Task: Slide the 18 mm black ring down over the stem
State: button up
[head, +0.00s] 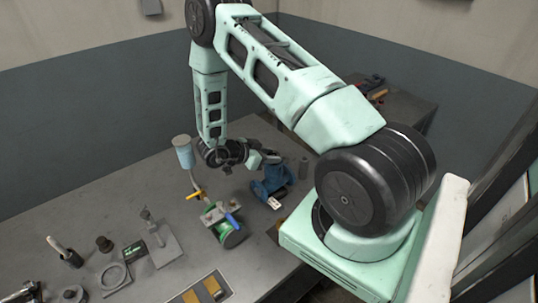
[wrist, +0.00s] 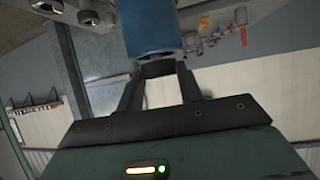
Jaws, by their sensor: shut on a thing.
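My gripper (head: 266,158) is over the middle of the bench in the head view, near a blue vise-like tool. In the wrist view its two dark fingers (wrist: 159,70) are closed on a small dark piece at their tips. It may be the black ring, but its hole and outline do not show clearly. A blue cylinder (wrist: 150,35) is just beyond the fingertips; I cannot tell whether it touches the held piece. I cannot pick out the stem for certain; an upright post on a grey plate (head: 166,249) stands at the left front.
A blue canister (head: 184,153) on a thin pipe, a yellow lever (head: 193,195) and a green part (head: 232,238) are to the left. The back left of the bench (head: 110,190) is clear.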

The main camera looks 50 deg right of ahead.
jog(key=shift+f, duration=0.25)
jog(key=o, duration=1.5)
jog(key=shift+r+p, duration=2.7)
jog(key=shift+r, duration=0.9)
